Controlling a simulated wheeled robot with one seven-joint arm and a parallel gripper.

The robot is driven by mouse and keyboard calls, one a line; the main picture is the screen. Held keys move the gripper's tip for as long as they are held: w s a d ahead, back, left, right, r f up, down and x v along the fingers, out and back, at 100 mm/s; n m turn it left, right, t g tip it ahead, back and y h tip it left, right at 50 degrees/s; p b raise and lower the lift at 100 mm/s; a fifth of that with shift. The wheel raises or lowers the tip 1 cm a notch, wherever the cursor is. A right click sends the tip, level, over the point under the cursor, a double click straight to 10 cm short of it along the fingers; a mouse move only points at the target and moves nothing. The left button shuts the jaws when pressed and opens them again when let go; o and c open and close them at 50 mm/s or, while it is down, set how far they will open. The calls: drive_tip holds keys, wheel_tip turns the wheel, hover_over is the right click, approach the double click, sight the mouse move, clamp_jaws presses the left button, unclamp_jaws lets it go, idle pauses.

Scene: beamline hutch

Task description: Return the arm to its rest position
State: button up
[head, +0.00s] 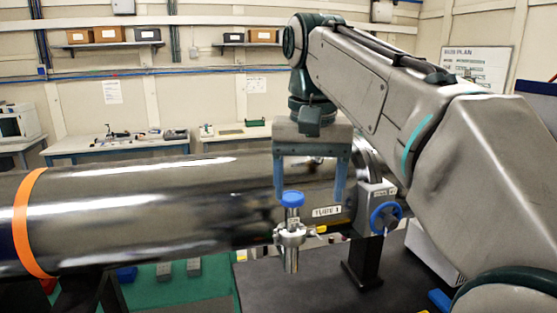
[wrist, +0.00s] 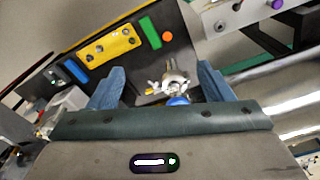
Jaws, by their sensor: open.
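My gripper (head: 308,182) is at the end of my arm, pointing down in front of the large shiny metal tube (head: 150,212). Its two blue fingers are spread apart with nothing held between them. A small metal fitting with a blue cap (head: 292,199) and a clamp stands just below, between the fingertips in the head view. In the wrist view my gripper (wrist: 158,88) also shows with its fingers wide apart. The blue cap (wrist: 177,100) shows there partly hidden behind the gripper's edge, with the metal clamp (wrist: 174,78) beyond it.
A blue handwheel (head: 385,217) sits at the tube's right end, close to my gripper. A dark table (head: 320,290) lies below. In the wrist view, a yellow plate (wrist: 108,47) and a green block (wrist: 151,37) lie on the dark surface. Workbenches (head: 115,146) stand behind.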

drive_tip(key=s+d+f+t+b, duration=0.1)
drive_tip(key=s+d+f, duration=0.2)
drive_tip(key=f, duration=0.7)
drive_tip(key=s+d+f+t+b, duration=0.1)
drive_tip(key=s+d+f+b, duration=0.1)
drive_tip(key=f, duration=0.8)
drive_tip(key=s+d+f+t+b, duration=0.1)
drive_tip(key=s+d+f, duration=0.4)
drive_tip(key=f, duration=0.5)
drive_tip(key=shift+s+n, duration=0.4)
drive_tip(key=shift+s, duration=0.15)
drive_tip(key=shift+d+f, duration=0.1)
drive_tip(key=shift+d, duration=0.05)
